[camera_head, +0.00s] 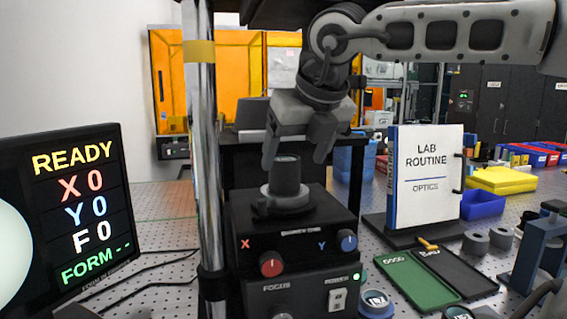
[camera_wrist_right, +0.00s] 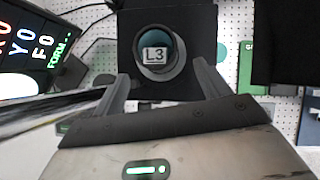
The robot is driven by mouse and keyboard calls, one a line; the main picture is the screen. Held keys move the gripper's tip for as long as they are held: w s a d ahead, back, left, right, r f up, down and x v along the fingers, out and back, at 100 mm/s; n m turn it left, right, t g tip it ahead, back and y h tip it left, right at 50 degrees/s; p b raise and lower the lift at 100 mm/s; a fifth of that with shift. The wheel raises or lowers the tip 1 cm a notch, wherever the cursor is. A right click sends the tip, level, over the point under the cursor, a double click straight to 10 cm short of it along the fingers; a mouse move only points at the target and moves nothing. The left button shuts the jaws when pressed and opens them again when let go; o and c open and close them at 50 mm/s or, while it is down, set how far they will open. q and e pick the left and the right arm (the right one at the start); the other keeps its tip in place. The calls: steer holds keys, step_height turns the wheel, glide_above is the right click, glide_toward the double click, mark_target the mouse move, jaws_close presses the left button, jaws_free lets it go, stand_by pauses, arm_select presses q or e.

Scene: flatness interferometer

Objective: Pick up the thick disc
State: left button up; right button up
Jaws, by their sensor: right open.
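A tall dark round piece (camera_head: 286,176) stands upright on a pale round seat (camera_head: 286,199) on top of the black interferometer unit (camera_head: 296,233). In the right wrist view it is seen from above, with a white label reading L3 (camera_wrist_right: 155,54); it looks like the thick disc, but the frames do not settle this. My right gripper (camera_head: 296,158) points down just above it, with its fingers apart on either side and nothing between them in its grip. The fingers also show in the right wrist view (camera_wrist_right: 161,76), below the piece in the picture. My left gripper is out of view.
A shiny post (camera_head: 206,130) rises close left of the unit. A READY screen (camera_head: 75,215) stands left. At right are a Lab Routine board (camera_head: 425,178), a green GOOD tray (camera_head: 412,284), a black tray (camera_head: 455,272), grey round pieces (camera_head: 475,241) and another labelled disc (camera_head: 376,299).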

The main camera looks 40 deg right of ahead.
mark_target(285, 158)
steer(key=shift+w+d, duration=0.2)
steer(key=shift+w, duration=0.35)
steer(key=shift+w+d, duration=0.15)
steer(key=shift+w, duration=0.35)
steer(key=p+x, duration=0.1)
steer(key=x, duration=0.4)
steer(key=shift+w, duration=0.25)
steer(key=c, duration=1.2)
steer(key=shift+r, duration=0.1)
steer(key=shift+c, duration=0.2)
